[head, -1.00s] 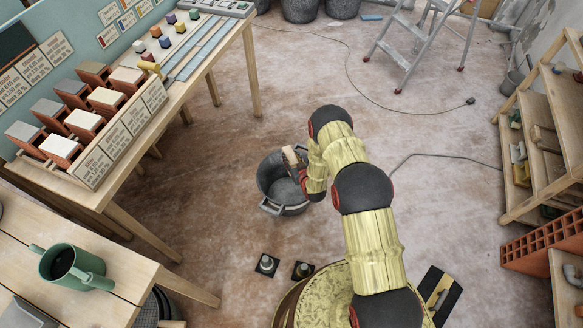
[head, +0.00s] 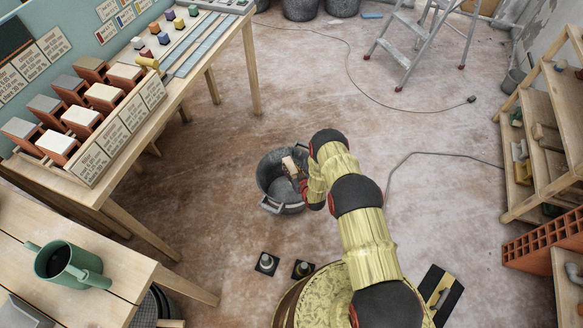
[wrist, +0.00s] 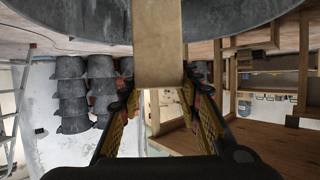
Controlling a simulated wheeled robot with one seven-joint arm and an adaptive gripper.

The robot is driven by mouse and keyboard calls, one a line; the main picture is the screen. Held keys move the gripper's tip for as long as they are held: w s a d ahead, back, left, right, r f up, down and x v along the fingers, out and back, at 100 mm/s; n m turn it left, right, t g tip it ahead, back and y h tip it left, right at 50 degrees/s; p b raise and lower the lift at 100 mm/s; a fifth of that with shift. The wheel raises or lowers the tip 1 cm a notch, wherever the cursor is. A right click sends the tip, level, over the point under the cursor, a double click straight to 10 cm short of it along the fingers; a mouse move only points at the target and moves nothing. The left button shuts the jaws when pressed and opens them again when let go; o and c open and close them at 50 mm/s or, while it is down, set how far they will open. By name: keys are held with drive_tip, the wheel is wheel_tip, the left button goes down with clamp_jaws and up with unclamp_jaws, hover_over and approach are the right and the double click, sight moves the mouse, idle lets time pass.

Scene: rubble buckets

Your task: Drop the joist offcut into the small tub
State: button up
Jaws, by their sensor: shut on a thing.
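The small tub (head: 268,184) is a dark grey round bucket with side handles, standing on the floor near the middle of the head view. My gripper (head: 297,173) is at its right side, partly hidden by my arm. It is shut on the joist offcut (head: 289,165), a pale wooden block that shows over the tub's opening. In the wrist view the offcut (wrist: 158,45) stands upright between my fingers (wrist: 160,88). A grey curved tub wall (wrist: 65,18) fills the top there, behind the offcut. I cannot tell whether offcut and tub touch.
Wooden shelves (head: 540,130) stand at the right. A stepladder (head: 410,45) and grey buckets are at the back. Cables cross the open floor.

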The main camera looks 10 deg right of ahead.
drive_tip(key=shift+f+b, duration=0.9)
drive_tip(key=shift+f, duration=0.75)
drive_tip(key=o, duration=1.3)
drive_tip(key=shift+o, duration=0.5)
drive_tip(key=v, duration=1.2)
drive_tip(key=shift+f, duration=0.1)
